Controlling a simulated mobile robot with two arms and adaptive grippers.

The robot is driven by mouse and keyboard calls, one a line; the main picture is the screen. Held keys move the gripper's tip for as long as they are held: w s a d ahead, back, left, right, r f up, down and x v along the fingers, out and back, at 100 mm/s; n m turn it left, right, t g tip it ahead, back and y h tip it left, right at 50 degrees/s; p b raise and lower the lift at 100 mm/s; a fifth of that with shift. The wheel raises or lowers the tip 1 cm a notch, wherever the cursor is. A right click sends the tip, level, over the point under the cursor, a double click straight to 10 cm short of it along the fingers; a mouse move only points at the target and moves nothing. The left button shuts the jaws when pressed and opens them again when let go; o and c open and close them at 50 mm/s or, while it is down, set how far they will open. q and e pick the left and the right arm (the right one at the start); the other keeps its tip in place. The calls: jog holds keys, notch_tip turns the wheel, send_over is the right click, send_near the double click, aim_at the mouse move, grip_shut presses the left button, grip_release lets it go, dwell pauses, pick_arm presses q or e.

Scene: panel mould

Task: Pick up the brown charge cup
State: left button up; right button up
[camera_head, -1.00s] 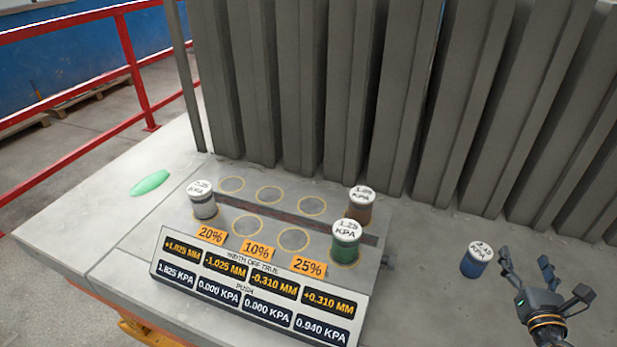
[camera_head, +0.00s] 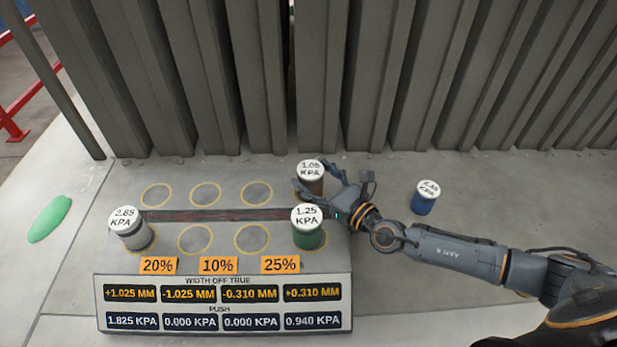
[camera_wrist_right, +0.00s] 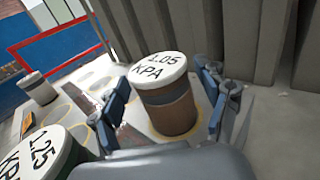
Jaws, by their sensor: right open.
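The brown charge cup (camera_head: 311,182) stands upright at the back right of the marked plate, its white lid reading 1.05 KPA. My right gripper (camera_head: 318,186) is open beside it, its fingers reaching in from the right. In the right wrist view the brown cup (camera_wrist_right: 167,98) stands between the spread fingers (camera_wrist_right: 160,108), one on each side. I cannot tell whether either finger touches it. Part of the cup's body is hidden by the fingers in the head view. My left gripper is not in view.
The green cup (camera_head: 308,236) marked 1.25 KPA stands close in front of the brown one. A grey cup (camera_head: 133,236) is at the left, a blue cup (camera_head: 424,204) at the right. Tall grey panels (camera_head: 260,80) rise behind. A readout board (camera_head: 225,281) lies in front.

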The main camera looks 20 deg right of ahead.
aim_at(300, 165)
jog(key=p+x, duration=0.1)
jog(key=x, duration=0.3)
jog(key=shift+w+r, duration=0.1)
jog(key=shift+r, duration=0.05)
jog(key=shift+w+a, duration=0.2)
jog(key=shift+w, duration=0.2)
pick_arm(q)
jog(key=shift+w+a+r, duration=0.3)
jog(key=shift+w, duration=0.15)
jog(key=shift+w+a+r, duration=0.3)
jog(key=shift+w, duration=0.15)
pick_arm(e)
jog(key=shift+s, duration=0.1)
jog(key=shift+c, duration=0.3)
jog(key=c, duration=1.5)
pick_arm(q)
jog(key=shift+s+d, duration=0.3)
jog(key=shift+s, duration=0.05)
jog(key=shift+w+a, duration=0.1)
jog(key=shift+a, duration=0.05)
pick_arm(e)
grip_shut()
